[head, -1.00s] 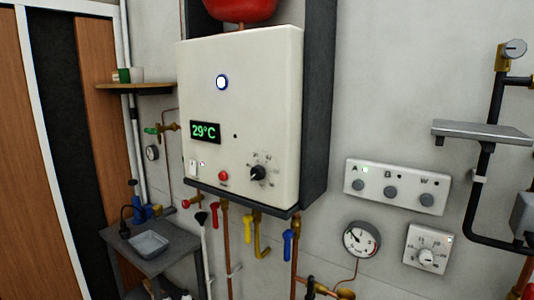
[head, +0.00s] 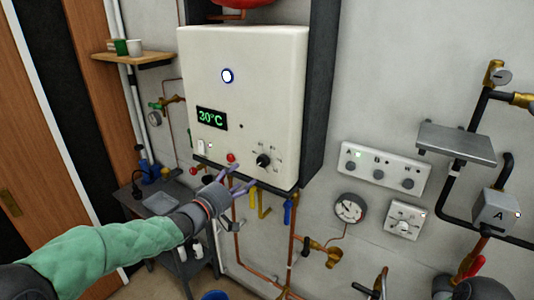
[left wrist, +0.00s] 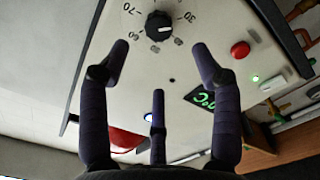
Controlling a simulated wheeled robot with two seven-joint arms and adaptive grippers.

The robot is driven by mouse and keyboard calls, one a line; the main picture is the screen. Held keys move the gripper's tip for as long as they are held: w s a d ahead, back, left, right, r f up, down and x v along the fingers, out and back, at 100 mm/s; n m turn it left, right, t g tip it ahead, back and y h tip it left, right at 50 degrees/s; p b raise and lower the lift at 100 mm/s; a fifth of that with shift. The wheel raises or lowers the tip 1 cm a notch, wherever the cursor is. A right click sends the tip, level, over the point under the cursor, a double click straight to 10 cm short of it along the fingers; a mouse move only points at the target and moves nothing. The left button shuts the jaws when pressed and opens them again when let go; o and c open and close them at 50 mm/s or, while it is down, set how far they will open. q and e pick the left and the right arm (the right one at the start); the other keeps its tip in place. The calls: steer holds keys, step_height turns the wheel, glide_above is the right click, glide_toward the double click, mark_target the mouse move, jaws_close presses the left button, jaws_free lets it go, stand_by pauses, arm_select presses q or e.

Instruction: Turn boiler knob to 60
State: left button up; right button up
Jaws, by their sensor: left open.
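The white boiler (head: 245,100) hangs on the wall, its green display (head: 211,118) reading 30°C. Its black knob (head: 263,160) sits at the lower right of the front. In the left wrist view the knob (left wrist: 159,24) shows upside down at the top, with a white pointer mark and dial numbers such as 30 and 70 around it. My left gripper (head: 242,180) is open and empty, below and left of the knob, apart from it. In the left wrist view its three fingers (left wrist: 160,65) are spread short of the knob.
A red button (head: 231,157) is left of the knob. Yellow (head: 253,200) and blue (head: 288,208) valve handles hang below the boiler. A switch panel (head: 384,170), a gauge (head: 349,208) and a small dial box (head: 404,219) are on the wall at right.

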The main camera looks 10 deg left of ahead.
mark_target(261, 163)
arm_select(q)
steer(key=p+x, duration=0.1)
steer(key=x, duration=1)
steer(key=shift+p, duration=0.3)
steer(key=c, duration=1.1)
